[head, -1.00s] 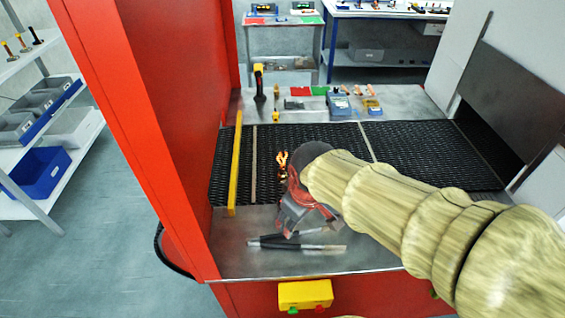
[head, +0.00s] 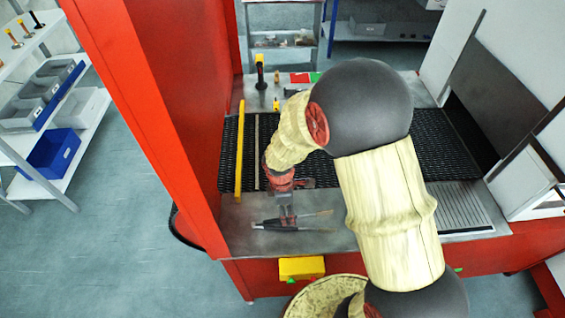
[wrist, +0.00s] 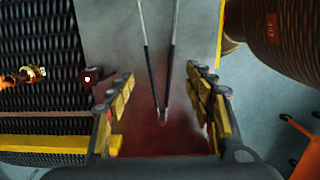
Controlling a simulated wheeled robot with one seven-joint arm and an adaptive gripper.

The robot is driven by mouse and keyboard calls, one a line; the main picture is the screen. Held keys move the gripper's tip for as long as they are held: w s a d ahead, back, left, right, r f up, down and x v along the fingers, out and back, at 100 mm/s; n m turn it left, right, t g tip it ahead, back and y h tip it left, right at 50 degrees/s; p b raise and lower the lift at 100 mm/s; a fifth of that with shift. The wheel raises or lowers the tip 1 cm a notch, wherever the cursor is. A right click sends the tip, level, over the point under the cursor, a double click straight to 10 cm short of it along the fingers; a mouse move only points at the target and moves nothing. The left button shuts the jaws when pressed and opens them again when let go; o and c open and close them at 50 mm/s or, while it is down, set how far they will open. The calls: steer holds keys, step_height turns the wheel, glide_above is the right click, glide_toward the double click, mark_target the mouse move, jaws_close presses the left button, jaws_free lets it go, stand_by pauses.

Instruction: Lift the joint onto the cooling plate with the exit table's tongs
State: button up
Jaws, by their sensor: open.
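The tongs (head: 273,225) lie on the metal exit table (head: 240,240), with black handles and silver arms. In the wrist view the tongs (wrist: 151,65) run between my fingers, which stand apart on both sides without visible contact. My gripper (head: 287,212) is open and empty, pointing down above the tongs; its fingers also show in the wrist view (wrist: 161,86). The joint (wrist: 32,73), a brassy piece with an orange glow, lies on the black mesh belt; my arm hides it in the head view. The ribbed grey cooling plate (head: 465,213) is at the table's right.
A yellow bar (head: 240,150) spans the mesh belt (head: 445,150). A dark red block with a bright spot (wrist: 95,77) sits by the belt's edge. A red wall (head: 165,110) rises at the left. A yellow button box (head: 301,268) hangs on the front.

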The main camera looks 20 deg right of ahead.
mark_target(289, 225)
steer(key=f+b, duration=0.2)
steer(key=f, duration=0.1)
steer(key=f+b, duration=0.2)
steer(key=f, duration=0.1)
steer(key=d+f+b, duration=0.1)
steer(key=f+b, duration=0.1)
steer(key=f, duration=0.1)
steer(key=shift+s, duration=0.1)
steer(key=shift+r, duration=0.1)
stand_by(0.3)
steer(key=c, duration=0.7)
step_height(289, 225, up, 12)
steer(key=p, duration=0.9)
steer(key=shift+p, duration=0.3)
